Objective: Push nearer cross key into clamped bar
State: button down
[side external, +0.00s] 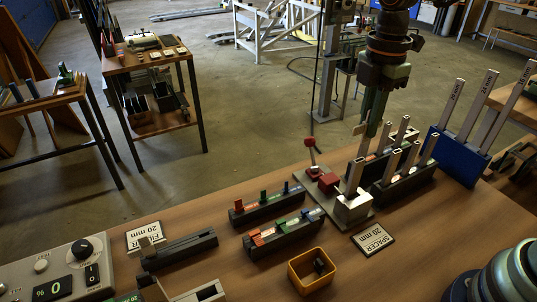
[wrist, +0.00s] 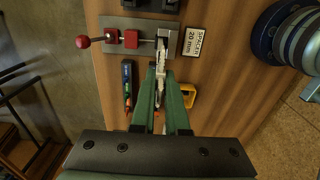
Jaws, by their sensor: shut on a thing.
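My gripper (side external: 371,128) has long green fingers pointing down and is shut on a small pale grey piece, the cross key (side external: 361,127), which shows beside the fingertips. In the wrist view the fingers (wrist: 160,88) close around a pale piece (wrist: 160,72). The clamped bar (side external: 356,173) stands upright in the clamp block on a grey plate (side external: 310,187). In the side view my fingertips are above the bar, with a visible gap. In the wrist view the key overlaps the bar's end (wrist: 162,42), so I cannot tell their exact alignment.
The red-knobbed clamp lever (side external: 311,147) stands left of the bar. Racks with upright bars (side external: 405,180) stand close on the right, near a blue holder (side external: 455,157). Two dark racks of coloured parts (side external: 283,233) and a yellow bin (side external: 309,271) lie in front.

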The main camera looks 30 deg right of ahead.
jog(key=shift+f, duration=1.5)
jog(key=shift+f, duration=1.65)
jog(key=c, duration=0.8)
grip_release()
jog(key=shift+f, duration=0.1)
jog(key=shift+c, duration=0.2)
notch_tip(320, 180, up, 12)
jog(key=shift+r, duration=0.1)
